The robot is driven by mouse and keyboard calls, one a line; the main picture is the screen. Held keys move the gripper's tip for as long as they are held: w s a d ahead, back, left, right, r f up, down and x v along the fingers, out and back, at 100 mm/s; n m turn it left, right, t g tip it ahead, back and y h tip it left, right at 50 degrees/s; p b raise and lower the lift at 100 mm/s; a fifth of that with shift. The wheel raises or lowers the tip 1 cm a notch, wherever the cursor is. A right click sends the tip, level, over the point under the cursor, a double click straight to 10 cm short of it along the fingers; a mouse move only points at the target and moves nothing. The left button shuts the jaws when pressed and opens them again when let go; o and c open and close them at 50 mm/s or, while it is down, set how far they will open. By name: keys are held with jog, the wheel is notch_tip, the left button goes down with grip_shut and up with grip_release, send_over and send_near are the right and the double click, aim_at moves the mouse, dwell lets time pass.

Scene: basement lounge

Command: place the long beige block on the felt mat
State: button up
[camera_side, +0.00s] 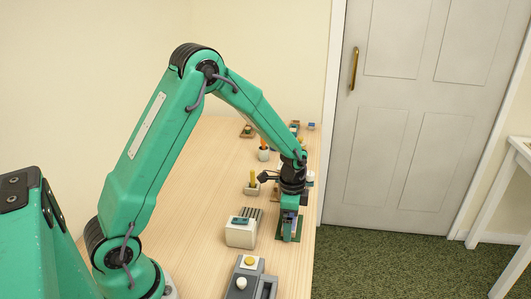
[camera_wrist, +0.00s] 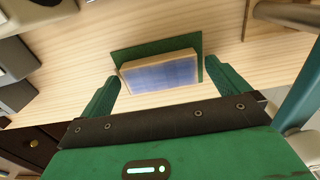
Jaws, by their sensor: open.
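In the wrist view a block (camera_wrist: 160,75) with beige edges and a bluish-violet face lies over a dark green felt mat (camera_wrist: 150,47). It covers much of the mat, which shows along its far side and at its ends. I cannot tell whether the block rests flat on it. My gripper (camera_wrist: 162,71) is open, with one green finger past each end of the block and gaps between. In the side view my gripper (camera_side: 290,210) points down over the green mat (camera_side: 298,229) near the table's right edge, hiding most of the block.
A cream box with a teal top (camera_side: 240,232) stands left of the mat, by a dark slatted rack (camera_side: 252,212). A grey unit with a white knob (camera_side: 247,280) is in front. Holders with yellow and orange items stand behind. The table's left part (camera_side: 185,215) is clear.

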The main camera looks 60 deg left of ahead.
notch_tip(320, 180, up, 12)
jog(key=shift+r, duration=0.15)
dwell(0.7)
dwell(0.5)
jog(key=s+d+r+n+t, duration=0.1)
jog(key=s+r+n, duration=0.3)
jog(key=s, duration=0.6)
jog(key=s+d+r+n+t, duration=0.1)
jog(key=s+r+n+t, duration=0.3)
jog(key=s+r, duration=0.3)
jog(key=shift+s+d+r+n+t, duration=0.3)
jog(key=shift+s+n, duration=0.2)
jog(key=shift+s, duration=1.55)
